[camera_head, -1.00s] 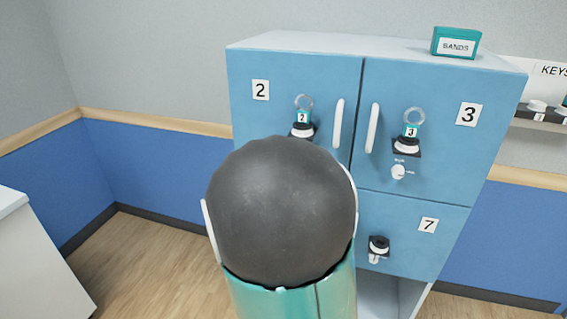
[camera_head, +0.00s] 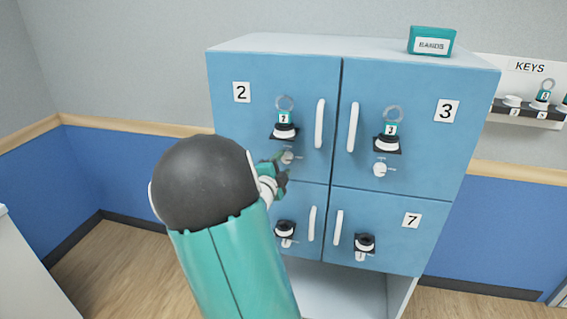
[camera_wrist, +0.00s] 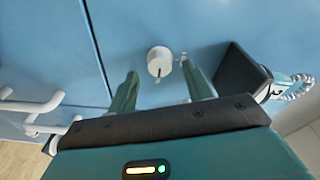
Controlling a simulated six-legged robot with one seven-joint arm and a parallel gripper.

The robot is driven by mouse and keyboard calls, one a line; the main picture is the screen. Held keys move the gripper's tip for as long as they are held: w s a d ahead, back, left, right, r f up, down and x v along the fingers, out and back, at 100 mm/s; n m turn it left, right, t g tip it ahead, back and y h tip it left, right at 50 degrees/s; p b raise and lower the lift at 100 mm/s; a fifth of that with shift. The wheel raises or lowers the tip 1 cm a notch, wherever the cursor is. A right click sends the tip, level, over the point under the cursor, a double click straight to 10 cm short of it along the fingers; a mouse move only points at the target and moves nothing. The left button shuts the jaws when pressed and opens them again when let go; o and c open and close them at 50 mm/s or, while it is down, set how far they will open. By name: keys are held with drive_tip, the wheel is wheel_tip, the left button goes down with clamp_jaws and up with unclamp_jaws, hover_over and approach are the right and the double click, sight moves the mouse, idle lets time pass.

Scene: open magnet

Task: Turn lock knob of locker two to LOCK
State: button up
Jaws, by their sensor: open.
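Locker two is the upper left blue door (camera_head: 245,125), marked with a 2 and shut. Its white lock knob (camera_head: 288,157) sits below the key with a teal "2" tag (camera_head: 284,119), and is partly covered by my gripper (camera_head: 279,172). In the wrist view the round white knob (camera_wrist: 159,61) lies just ahead of my gripper (camera_wrist: 161,77), between its two spread teal fingers. The fingers are open and appear apart from the knob. The lettering by the knob is too small to read.
Locker three (camera_head: 430,140) is to the right, with its own key and knob. Locker seven (camera_head: 410,240) is below it. White door handles (camera_head: 320,124) stick out nearby. A black lock block (camera_wrist: 245,74) is close to the right finger in the wrist view.

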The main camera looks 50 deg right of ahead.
drive_tip(key=shift+x, duration=1.05)
drive_tip(key=shift+w, duration=0.1)
drive_tip(key=shift+c, duration=0.4)
drive_tip(key=c, duration=0.9)
